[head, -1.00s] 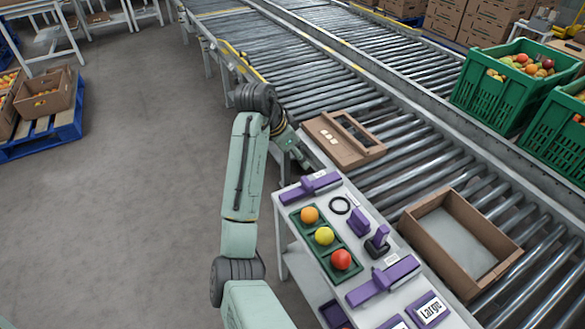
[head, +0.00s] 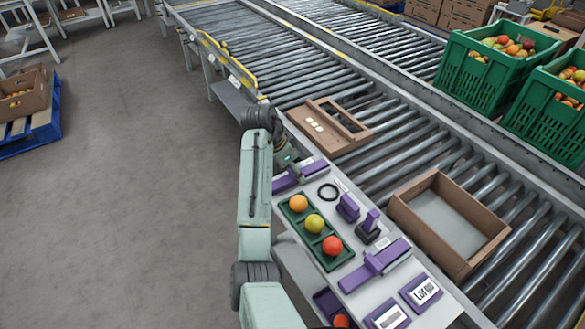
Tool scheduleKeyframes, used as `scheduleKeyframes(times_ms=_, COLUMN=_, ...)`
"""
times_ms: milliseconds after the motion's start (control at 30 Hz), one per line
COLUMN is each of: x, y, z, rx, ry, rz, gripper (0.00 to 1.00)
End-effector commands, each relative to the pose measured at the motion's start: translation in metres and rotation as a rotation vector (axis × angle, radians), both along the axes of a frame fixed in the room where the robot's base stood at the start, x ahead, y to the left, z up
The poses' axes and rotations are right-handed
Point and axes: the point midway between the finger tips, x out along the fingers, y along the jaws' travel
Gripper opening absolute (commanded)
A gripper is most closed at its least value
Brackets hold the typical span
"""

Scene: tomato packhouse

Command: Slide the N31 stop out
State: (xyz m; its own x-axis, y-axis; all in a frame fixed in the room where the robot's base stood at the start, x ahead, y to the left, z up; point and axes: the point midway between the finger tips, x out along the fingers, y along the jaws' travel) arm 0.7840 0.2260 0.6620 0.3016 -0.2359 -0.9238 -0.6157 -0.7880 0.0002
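Two purple sliding pieces with white labels lie on the white side table. The far purple slide (head: 314,167) is at the table's far end, and my arm's end covers part of it. The near purple slide (head: 376,263) lies across the table further down. The labels are too small to read, so I cannot tell which is the N31 stop. My gripper (head: 287,164) is at the far slide, pointing down. Its fingers are hidden or too small to make out, and I cannot tell whether they touch the slide.
A green tray (head: 325,259) holds an orange, a yellow and a red tomato.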

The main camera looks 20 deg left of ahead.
Motion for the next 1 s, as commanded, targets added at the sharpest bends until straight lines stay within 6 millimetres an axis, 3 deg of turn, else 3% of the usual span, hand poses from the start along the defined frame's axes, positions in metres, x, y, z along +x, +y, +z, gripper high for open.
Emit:
scheduleKeyframes(times_ms=233, x=0.0001, y=-0.0001, z=-0.0007, rx=0.0, ry=0.0, rz=0.0, gripper=0.6)
scheduleKeyframes(times_ms=1000, x=-0.0001, y=-0.0003, z=-0.0004, rx=-0.001, ry=0.001, rz=0.0, gripper=0.09)
